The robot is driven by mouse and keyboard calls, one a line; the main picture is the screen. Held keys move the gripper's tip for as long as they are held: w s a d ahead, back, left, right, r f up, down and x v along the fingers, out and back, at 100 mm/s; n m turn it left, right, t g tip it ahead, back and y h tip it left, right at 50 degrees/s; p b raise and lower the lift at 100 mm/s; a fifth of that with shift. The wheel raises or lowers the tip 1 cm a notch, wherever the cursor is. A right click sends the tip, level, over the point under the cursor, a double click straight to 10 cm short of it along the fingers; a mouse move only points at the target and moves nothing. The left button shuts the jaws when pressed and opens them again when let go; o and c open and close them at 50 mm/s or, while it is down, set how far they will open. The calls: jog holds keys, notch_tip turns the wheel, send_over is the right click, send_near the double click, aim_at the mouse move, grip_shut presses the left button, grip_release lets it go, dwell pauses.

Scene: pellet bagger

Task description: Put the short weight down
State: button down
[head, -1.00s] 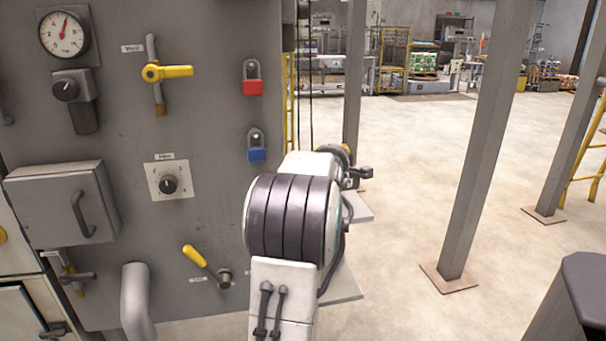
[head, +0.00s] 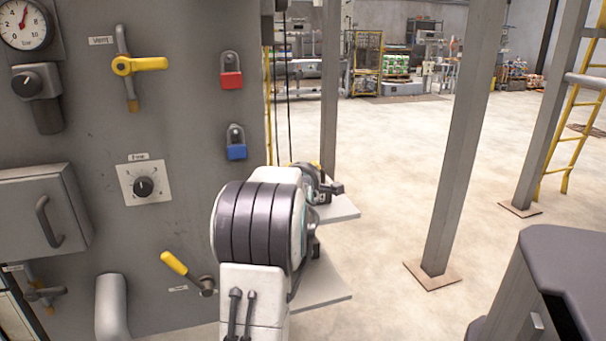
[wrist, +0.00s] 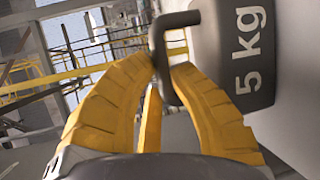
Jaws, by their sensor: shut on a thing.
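A grey panel (head: 85,200) stands at left with a yellow valve handle (head: 140,65), a red padlock (head: 231,78), a blue padlock (head: 236,148) and a yellow lever (head: 186,270). Pale shelves (head: 325,285) jut out beyond my arm. A steel post (head: 455,170) stands on open floor.

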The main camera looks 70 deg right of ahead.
jog(key=shift+r, duration=0.1)
jog(key=c, duration=1.6)
grip_release()
jog(key=o, duration=0.4)
